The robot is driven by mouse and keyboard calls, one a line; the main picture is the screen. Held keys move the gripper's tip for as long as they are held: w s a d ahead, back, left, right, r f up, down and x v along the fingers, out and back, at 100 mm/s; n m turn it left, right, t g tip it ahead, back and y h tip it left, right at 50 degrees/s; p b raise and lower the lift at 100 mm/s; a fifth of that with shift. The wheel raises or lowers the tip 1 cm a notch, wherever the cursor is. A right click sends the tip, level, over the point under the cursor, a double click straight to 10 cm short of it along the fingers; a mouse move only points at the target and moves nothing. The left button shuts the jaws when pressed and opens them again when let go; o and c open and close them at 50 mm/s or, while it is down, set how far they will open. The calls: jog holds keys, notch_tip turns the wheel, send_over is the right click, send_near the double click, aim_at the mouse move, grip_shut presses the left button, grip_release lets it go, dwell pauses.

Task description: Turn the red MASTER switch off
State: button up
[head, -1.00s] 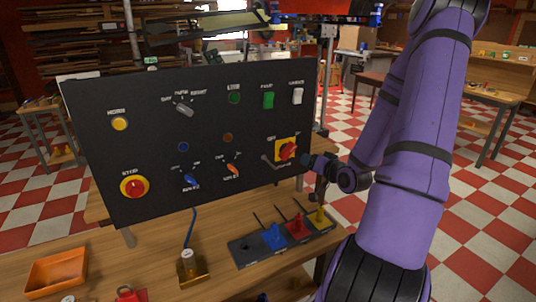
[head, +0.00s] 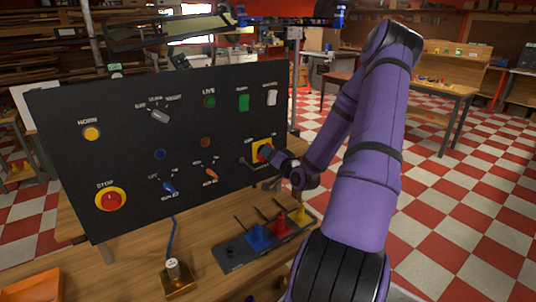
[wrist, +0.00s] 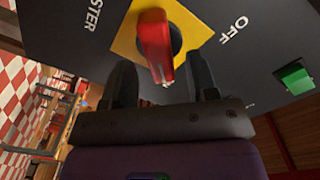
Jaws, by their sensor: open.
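The red MASTER switch (wrist: 155,45) is a red handle on a yellow square plate (wrist: 195,30) on the black panel. In the wrist view the label MASTER is at its left and OFF at its right. My gripper (wrist: 163,88) is open, with one dark finger on each side of the handle's lower end; I cannot tell whether either touches it. In the head view the switch (head: 264,150) is at the panel's right side, partly hidden by my gripper (head: 276,156).
The black panel (head: 120,125) also bears a STOP button (head: 111,200), a HORN button (head: 91,133) and several small switches.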

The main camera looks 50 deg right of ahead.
jog(key=shift+x, duration=1.05)
jog(key=c, duration=0.9)
jog(key=shift+n, duration=0.3)
jog(key=n, duration=1.7)
jog(key=shift+a, duration=0.35)
